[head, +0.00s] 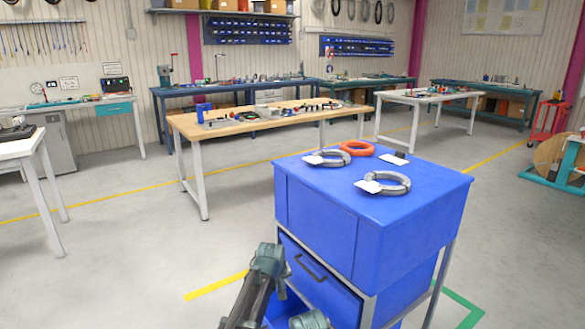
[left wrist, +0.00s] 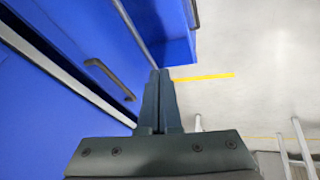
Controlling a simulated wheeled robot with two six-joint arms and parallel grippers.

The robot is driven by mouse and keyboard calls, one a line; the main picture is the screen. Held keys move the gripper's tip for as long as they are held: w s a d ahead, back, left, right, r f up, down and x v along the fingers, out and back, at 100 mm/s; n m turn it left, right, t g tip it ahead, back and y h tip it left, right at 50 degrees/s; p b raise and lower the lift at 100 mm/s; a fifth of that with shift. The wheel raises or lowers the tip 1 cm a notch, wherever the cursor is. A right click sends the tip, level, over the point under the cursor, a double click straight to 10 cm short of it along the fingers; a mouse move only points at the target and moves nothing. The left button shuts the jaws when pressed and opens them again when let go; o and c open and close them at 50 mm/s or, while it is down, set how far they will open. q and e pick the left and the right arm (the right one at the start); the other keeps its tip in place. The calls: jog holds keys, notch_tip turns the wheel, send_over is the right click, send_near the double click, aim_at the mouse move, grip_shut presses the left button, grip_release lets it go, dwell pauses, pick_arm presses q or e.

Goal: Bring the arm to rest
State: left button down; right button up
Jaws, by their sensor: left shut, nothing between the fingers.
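My left gripper (left wrist: 158,75) shows in the left wrist view with its two dark fingers together and nothing between them. It is beside the blue cabinet (left wrist: 60,28), near a front panel with a dark bar handle (left wrist: 108,78). I cannot tell whether the fingers touch the cabinet. In the head view part of my left arm rises from the bottom edge, in front of the cabinet (head: 318,217); the fingers cannot be made out there. My right gripper is in neither view.
A wooden-topped bench (head: 240,124) stands behind. Clear floor (head: 120,240) lies left of the cabinet.

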pick_arm(q)
jog(key=s+a+m+g, duration=0.1)
jog(key=s+a, duration=0.4)
jog(key=s, duration=0.4)
jog(key=s+a+f+m+g+y+p, duration=0.15)
jog(key=s+a, duration=0.25)
jog(key=s, duration=0.5)
jog(key=s+a+m+g+h+b, duration=0.15)
jog(key=s+a, duration=0.35)
jog(key=s, duration=0.5)
jog(key=s+d+r+m+p, duration=0.1)
jog(key=d+r+p, duration=0.2)
jog(key=r+p, duration=0.4)
jog(key=s+d+r+m+y+p, duration=0.1)
jog(key=s+d+r+p, duration=0.1)
jog(key=d+r+p, duration=0.2)
jog(key=s+d+r+m+g+y+p, duration=0.1)
jog(key=d+r+p, duration=0.3)
jog(key=r+p, duration=0.6)
jog(key=shift+s+m+p, duration=0.3)
jog(key=shift+p, duration=0.05)
